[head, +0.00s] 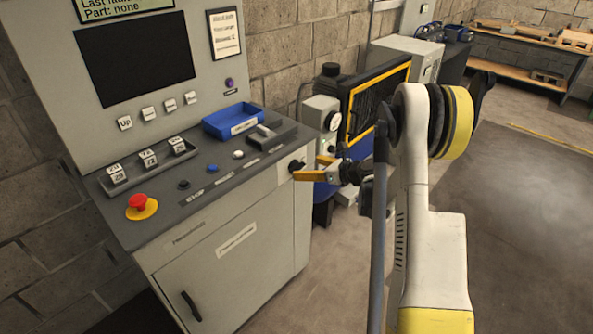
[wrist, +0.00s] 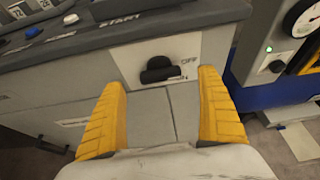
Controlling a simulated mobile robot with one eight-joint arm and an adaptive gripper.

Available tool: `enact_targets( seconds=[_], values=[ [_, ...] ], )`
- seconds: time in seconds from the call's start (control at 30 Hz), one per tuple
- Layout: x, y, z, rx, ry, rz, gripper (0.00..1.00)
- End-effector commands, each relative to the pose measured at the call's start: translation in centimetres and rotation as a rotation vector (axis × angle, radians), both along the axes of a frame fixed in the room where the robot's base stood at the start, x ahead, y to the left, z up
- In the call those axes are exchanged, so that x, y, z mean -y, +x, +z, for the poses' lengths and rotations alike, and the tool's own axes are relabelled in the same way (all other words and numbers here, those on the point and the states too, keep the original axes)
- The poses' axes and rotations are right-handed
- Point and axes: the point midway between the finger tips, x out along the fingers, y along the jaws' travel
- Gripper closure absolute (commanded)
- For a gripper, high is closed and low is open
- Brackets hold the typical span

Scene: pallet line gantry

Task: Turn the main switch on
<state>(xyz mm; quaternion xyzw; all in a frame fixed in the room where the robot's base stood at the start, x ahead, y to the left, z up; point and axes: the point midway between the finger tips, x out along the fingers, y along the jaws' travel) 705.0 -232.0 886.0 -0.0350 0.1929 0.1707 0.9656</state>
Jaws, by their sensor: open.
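The main switch is a black rotary knob (wrist: 162,69) on a pale plate (wrist: 130,60) at the right end of the console's front edge. In the wrist view its handle lies roughly level, and "OFF" is printed to its right. The knob also shows in the head view (head: 296,166), small and close to the fingers. My gripper (wrist: 160,105) is open and empty, with its yellow fingers to the left and right of the knob and short of it in the wrist view. In the head view my gripper (head: 312,171) is at the console's right corner. Whether a finger touches the plate I cannot tell.
The console (head: 215,185) carries a red emergency button (head: 138,202), small buttons, a blue tray (head: 232,121) and a dark screen (head: 135,57). A machine with a yellow-framed panel (head: 378,100) stands just behind my gripper. Open floor lies to the right.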

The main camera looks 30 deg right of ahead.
Motion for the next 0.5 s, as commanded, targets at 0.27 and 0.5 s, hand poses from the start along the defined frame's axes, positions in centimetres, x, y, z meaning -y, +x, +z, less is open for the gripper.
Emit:
enact_targets(
  seconds=[0.27, 0.5],
  values=[
    [-1.5, 4.0, -1.9, 0.001, 0.002, 0.001, 0.14],
    [-1.8, 4.8, -2.0, 0.001, 0.002, -0.002, 0.14]
  ],
)
